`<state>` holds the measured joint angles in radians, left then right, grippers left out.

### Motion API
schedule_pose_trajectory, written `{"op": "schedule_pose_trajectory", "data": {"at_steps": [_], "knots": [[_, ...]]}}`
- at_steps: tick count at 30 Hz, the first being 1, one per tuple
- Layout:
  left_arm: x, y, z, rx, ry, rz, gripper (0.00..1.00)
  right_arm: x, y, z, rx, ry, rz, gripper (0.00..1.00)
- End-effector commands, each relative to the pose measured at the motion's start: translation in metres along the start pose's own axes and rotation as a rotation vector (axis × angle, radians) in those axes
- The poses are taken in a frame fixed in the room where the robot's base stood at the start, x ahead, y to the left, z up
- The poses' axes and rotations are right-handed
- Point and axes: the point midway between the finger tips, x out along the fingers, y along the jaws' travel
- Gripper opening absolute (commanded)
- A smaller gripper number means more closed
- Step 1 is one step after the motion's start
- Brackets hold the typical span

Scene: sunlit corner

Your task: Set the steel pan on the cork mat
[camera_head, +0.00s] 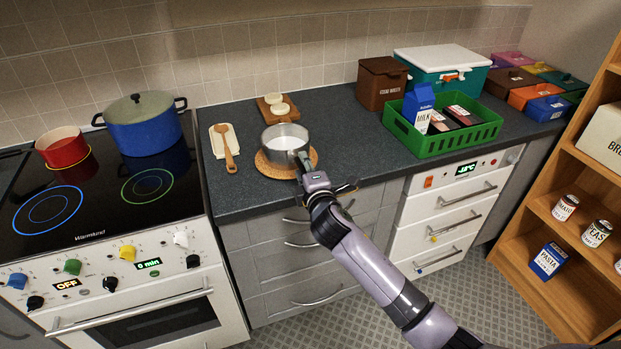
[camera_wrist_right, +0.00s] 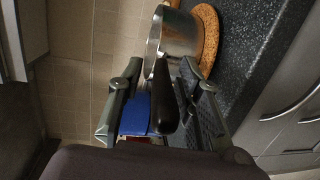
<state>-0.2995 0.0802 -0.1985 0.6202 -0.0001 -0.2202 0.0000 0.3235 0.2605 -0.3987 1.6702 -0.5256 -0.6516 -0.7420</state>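The steel pan (camera_head: 284,137) sits upright on the round cork mat (camera_head: 264,167) on the dark counter, its handle pointing toward the counter's front edge. My right gripper (camera_head: 307,172) is at the handle. In the right wrist view, the pan (camera_wrist_right: 178,33) stands against the cork mat (camera_wrist_right: 209,38). There, the dark handle (camera_wrist_right: 165,95) lies between the two fingers of my right gripper (camera_wrist_right: 158,80), with a gap on each side, so the gripper looks open around it. My left gripper is in neither view.
A stove stands left with a blue pot (camera_head: 146,134) and red pot (camera_head: 63,148). A wooden spoon (camera_head: 228,150) lies left of the mat, a small board (camera_head: 268,111) behind it. A green crate (camera_head: 431,148) stands right. Bare counter (camera_head: 345,145) separates mat and crate.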

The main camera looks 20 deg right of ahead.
Motion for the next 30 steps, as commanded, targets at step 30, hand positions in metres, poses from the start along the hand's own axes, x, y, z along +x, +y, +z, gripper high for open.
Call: {"op": "schedule_pose_trajectory", "data": {"at_steps": [30], "knots": [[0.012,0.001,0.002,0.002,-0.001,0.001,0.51,-0.113,-0.001,0.000,0.000,0.000,-0.002,0.32]]}}
